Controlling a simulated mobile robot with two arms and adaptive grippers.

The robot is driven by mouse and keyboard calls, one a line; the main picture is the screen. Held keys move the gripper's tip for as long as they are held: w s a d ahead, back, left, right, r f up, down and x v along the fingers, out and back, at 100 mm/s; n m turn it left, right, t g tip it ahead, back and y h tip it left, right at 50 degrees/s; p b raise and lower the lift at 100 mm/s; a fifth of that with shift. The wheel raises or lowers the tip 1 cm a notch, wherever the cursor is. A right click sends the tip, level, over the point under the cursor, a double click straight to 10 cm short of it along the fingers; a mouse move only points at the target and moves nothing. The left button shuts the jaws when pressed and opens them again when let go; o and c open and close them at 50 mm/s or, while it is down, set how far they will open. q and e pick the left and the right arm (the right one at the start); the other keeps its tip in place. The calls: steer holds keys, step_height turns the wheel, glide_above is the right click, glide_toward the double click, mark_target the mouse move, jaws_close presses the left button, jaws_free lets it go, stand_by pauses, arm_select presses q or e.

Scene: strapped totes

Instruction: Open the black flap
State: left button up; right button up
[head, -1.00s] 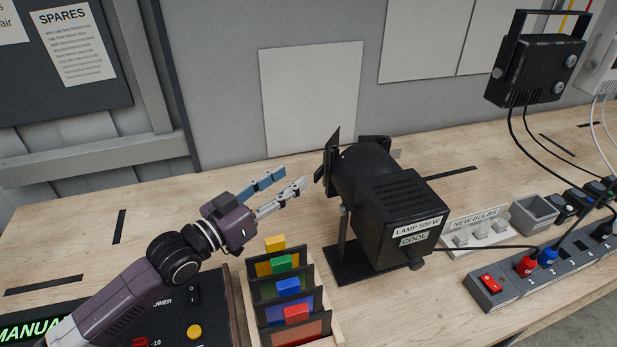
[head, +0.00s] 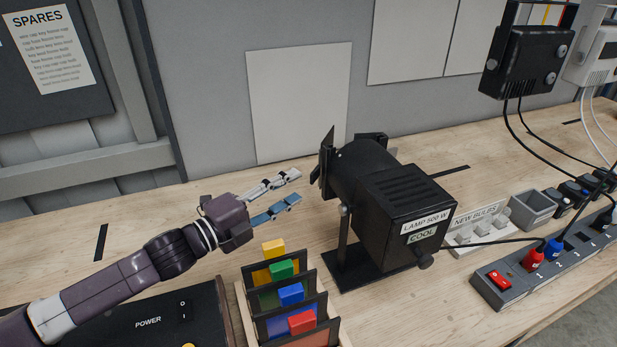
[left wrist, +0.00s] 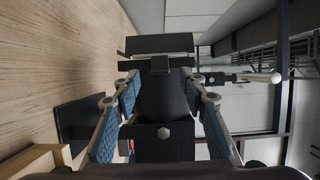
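The black lamp (head: 405,195), labelled "LAMP 500 W" and "COOL", stands on the bench. Its black flap (head: 326,155) stands upright at its left-facing front, and another black flap (head: 372,138) shows behind the body. In the left wrist view a wide black flap (left wrist: 160,43) lies beyond the fingertips, with the dark lamp body between the fingers in the picture. My left gripper (head: 295,185) is open and empty, just left of the flaps with a small gap. Its fingers also show in the left wrist view (left wrist: 160,82). My right gripper is out of view.
A wooden rack (head: 246,318) of coloured-tabbed filters stands below my left gripper. A power box (head: 150,325) is at the lower left. A power strip (head: 540,268) and bulb holder (head: 478,228) stand right of the lamp. The bench behind my left gripper is clear.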

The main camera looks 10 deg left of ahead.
mark_target(311, 178)
arm_select(q)
steer(key=p+x, duration=0.1)
steer(key=x, duration=0.3)
steer(key=shift+w+d+r, duration=0.1)
steer(key=shift+w+d, duration=0.1)
steer(key=shift+w, duration=0.1)
steer(key=shift+w+d+p, duration=0.35)
steer(key=shift+w, duration=0.15)
steer(key=shift+c, duration=0.6)
jaws_close()
